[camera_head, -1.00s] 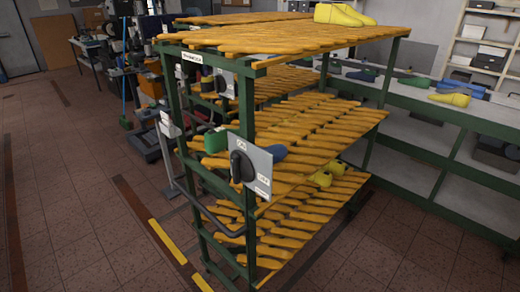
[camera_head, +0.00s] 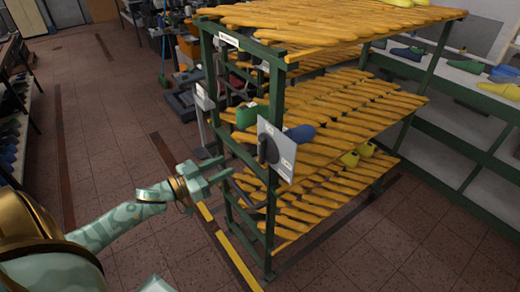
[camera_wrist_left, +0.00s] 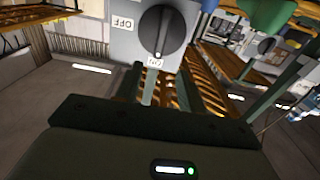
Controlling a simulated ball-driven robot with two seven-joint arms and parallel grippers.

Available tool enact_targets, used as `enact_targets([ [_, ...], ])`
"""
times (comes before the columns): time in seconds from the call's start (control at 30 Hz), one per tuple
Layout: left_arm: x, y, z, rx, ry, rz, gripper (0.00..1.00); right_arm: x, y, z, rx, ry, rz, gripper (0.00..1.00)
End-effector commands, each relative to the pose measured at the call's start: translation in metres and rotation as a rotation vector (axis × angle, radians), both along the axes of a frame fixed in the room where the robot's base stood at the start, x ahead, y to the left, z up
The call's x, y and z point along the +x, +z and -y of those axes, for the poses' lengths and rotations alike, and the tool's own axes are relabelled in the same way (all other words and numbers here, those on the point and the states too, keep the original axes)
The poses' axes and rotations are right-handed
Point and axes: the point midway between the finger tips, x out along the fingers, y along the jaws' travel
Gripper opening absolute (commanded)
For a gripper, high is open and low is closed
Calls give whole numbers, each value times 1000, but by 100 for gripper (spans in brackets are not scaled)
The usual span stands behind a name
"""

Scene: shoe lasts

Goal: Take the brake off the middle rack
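The middle rack is a green-framed rack (camera_head: 276,105) with several shelves of orange-yellow slats. A grey brake plate (camera_head: 285,150) with a dark round knob (camera_head: 268,150) is fixed to its near post. In the left wrist view the knob (camera_wrist_left: 166,30) sits above an ON label (camera_wrist_left: 155,62), with an OFF label (camera_wrist_left: 122,22) to its left. The knob's ridge seems to point at ON. My left gripper (camera_head: 226,167) is left of the plate and a little lower, apart from the knob. Its fingers look spread and empty.
Green and blue lasts lie on the shelf behind the plate. A yellow floor strip (camera_head: 238,262) runs along the rack's left side. Open tiled floor (camera_head: 110,130) lies to the left.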

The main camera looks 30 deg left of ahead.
Motion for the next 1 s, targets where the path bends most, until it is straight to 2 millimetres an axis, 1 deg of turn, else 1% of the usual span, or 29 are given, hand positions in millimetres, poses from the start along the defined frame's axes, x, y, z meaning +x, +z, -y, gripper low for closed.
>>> enact_targets([
  [0.03,13,2,5,0,1,5,39,0,1,0,0,0,0,36],
  [0.1,30,2,12,0,1,5,39,0,1,0,0,0,1,36],
  [0.3,76,2,31,1,3,4,39,1,2,0,1,0,2,36],
  [0.4,93,1,38,0,2,2,39,1,2,0,1,0,2,36],
  [0.5,106,0,43,1,3,2,39,1,1,0,1,0,2,36],
  [0.6,113,0,47,1,2,0,39,1,1,0,1,0,2,36],
  [0.7,116,0,48,2,2,0,39,1,1,0,1,0,2,36],
  [0.93,116,0,48,3,2,-1,39,1,1,-1,1,0,2,36],
  [0.97,116,0,48,3,2,-1,31,1,1,-1,1,0,2,36],
  [1.0,116,0,48,2,2,0,20,1,1,-1,1,0,2,36],
])
